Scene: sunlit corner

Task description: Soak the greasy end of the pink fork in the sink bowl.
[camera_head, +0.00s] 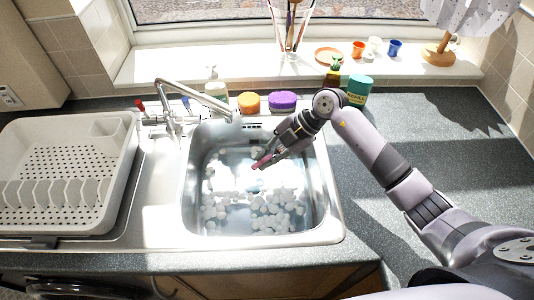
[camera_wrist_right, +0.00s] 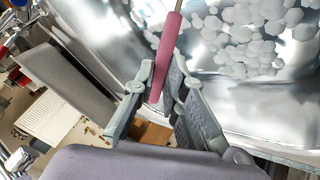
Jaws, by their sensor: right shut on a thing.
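The pink fork (camera_head: 262,162) is in my right gripper (camera_head: 277,152), which is shut on its pink handle and hangs over the sink bowl (camera_head: 327,190). In the right wrist view the pink handle (camera_wrist_right: 167,55) stands between the two fingers of the right gripper (camera_wrist_right: 168,80). The fork's far end runs off the top edge there, so its tines are hidden. The bowl holds water with clumps of white foam (camera_head: 270,210). I cannot tell whether the fork touches the water. My left gripper is not in view.
The tap (camera_head: 180,100) reaches over the bowl from the left. A white dish rack (camera_head: 60,170) fills the left drainer. An orange pot (camera_head: 247,102), purple sponge (camera_head: 282,101) and teal tin (camera_head: 359,88) stand behind the sink. The right counter (camera_head: 450,150) is clear.

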